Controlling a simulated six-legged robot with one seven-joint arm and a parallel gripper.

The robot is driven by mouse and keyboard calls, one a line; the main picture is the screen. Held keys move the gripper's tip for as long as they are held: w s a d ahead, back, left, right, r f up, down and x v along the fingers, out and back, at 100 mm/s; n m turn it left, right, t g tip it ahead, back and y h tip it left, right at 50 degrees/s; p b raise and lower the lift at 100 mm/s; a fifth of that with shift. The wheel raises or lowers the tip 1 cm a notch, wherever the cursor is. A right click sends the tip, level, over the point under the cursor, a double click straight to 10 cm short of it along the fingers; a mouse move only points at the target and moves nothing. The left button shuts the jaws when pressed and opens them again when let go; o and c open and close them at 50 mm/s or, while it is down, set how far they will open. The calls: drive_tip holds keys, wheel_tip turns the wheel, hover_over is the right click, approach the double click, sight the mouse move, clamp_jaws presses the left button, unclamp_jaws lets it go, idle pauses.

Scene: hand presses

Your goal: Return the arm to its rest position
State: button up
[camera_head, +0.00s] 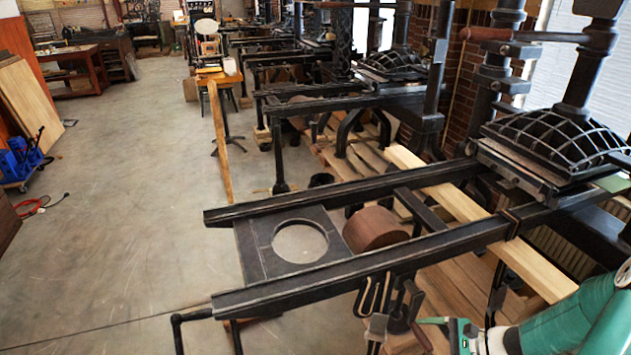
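My arm (590,318) is teal and reaches in from the lower right corner. My gripper (446,334) is at the bottom edge, right of centre, in front of the nearest press's rails. It is cut off by the frame, and its fingers are too small and partly hidden to tell whether they are open or shut. I see no object clearly held in it. The nearest hand press (545,150) stands at the right, and its dark rails (370,262) run leftward above my gripper.
A wooden drum (374,229) sits between the rails, beside a plate with a round hole (252,250). A pale wooden beam (535,268) passes under them, close to my arm. More presses stand behind. The concrete floor (120,225) at left is mostly clear, with a blue cart (22,165) at its edge.

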drive_tip(key=s+a+r+n+h, duration=0.4)
drive_tip(key=r+n, duration=0.1)
drive_tip(key=r, duration=0.5)
drive_tip(key=s+a+r+n+h, duration=0.3)
drive_tip(key=s+a+r+n, duration=0.1)
drive_tip(key=r, duration=0.6)
drive_tip(key=s+a+r+n+h, duration=0.3)
drive_tip(key=r+n, duration=0.4)
drive_tip(key=r, duration=0.3)
drive_tip(key=shift+s+a+r+n+t+h, duration=0.35)
drive_tip(key=shift+s+h, duration=0.45)
drive_tip(key=shift+s, duration=0.45)
